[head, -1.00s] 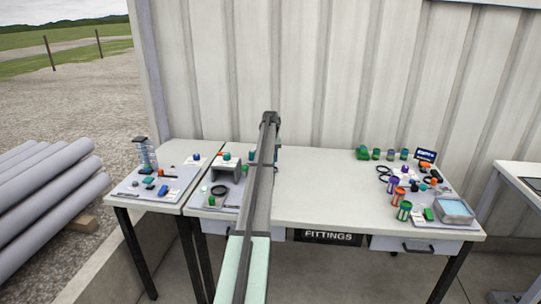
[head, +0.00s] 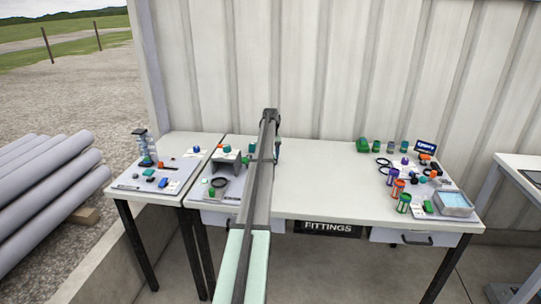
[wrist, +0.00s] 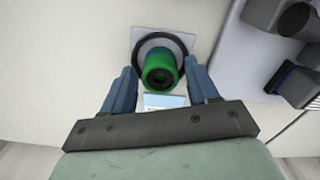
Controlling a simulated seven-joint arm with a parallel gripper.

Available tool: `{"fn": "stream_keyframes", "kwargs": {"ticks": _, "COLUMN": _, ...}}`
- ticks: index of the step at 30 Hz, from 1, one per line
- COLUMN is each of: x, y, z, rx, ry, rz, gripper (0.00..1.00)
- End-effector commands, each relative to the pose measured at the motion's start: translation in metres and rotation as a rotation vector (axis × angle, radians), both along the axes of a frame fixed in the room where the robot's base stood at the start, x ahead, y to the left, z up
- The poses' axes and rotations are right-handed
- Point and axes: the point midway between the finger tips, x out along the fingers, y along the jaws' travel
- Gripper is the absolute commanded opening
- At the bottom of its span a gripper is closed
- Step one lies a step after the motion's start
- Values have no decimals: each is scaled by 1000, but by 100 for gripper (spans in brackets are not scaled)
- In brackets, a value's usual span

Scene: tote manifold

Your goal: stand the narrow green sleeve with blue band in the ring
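In the wrist view a short green sleeve (wrist: 160,70) with a dark hollow end stands upright, its base inside the outline of a dark ring (wrist: 193,56) with a pale middle.
A small pale-blue card (wrist: 165,101) lies near the sleeve. Grey blocks (wrist: 267,18) stand at upper right in the wrist view. The right mat (head: 452,188) holds several cylinders, black rings and a clear-lidded box (head: 455,203). The bench middle (head: 325,185) is bare.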

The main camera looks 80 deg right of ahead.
Motion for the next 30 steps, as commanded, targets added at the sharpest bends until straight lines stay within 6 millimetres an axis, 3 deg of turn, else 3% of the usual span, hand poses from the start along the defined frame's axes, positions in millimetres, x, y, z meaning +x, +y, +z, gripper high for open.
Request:
{"fn": "stream_keyframes", "kwargs": {"ticks": 3, "x": 0, "y": 0, "z": 0, "rx": 0, "ry": 0, "rz": 0, "gripper": 70}}
{"fn": "stream_keyframes", "kwargs": {"ticks": 14, "x": 0, "y": 0, "z": 7, "rx": -1, "ry": 0, "rz": 0, "gripper": 70}}
{"fn": "stream_keyframes", "kwargs": {"ticks": 20, "x": 0, "y": -1, "z": 35, "rx": -2, "ry": -1, "rz": 0, "gripper": 70}}
{"fn": "stream_keyframes", "kwargs": {"ticks": 30, "x": 0, "y": -1, "z": 100, "rx": -1, "ry": 0, "rz": 0, "gripper": 70}}
